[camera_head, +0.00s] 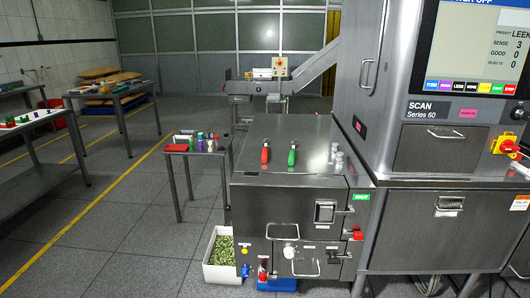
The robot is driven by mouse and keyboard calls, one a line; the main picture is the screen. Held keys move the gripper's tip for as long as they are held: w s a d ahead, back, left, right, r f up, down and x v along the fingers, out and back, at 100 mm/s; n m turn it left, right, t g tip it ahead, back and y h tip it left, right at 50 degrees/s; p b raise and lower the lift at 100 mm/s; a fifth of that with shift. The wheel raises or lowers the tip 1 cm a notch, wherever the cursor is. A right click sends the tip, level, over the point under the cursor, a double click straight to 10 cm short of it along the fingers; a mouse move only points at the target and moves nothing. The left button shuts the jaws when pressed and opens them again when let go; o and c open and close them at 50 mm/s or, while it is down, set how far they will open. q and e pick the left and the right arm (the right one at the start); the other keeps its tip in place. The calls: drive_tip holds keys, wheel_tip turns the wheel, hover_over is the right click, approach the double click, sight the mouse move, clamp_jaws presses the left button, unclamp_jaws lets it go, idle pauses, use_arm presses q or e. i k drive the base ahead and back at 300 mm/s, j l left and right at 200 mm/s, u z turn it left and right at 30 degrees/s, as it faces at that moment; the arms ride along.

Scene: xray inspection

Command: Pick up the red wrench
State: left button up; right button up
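A small red tool, which looks like the red wrench (265,153), is on the left part of the grey metal cabinet top (300,130). A similar green tool (292,155) is just to its right, apart from it. Both are small in the picture, so their exact shape is hard to tell. Neither of my grippers shows in the head view, and nothing is touching the red tool.
Small grey and white cylinders (336,156) stand at the cabinet top's right side. The large scanner machine (450,120) rises on the right. A small side table (183,153) with bottles is to the left. A white bin (221,260) is on the floor; the floor left is open.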

sight(264, 158)
drive_tip(key=i+j+z, duration=0.6)
drive_tip(key=j+z, duration=0.25)
drive_tip(key=j, duration=0.2)
drive_tip(key=i+j+z, duration=0.2)
drive_tip(key=j+z, duration=0.25)
drive_tip(key=j, duration=0.25)
drive_tip(key=j+z, duration=0.4)
drive_tip(key=j, duration=0.3)
drive_tip(key=j+z, duration=0.45)
drive_tip(key=j, duration=0.3)
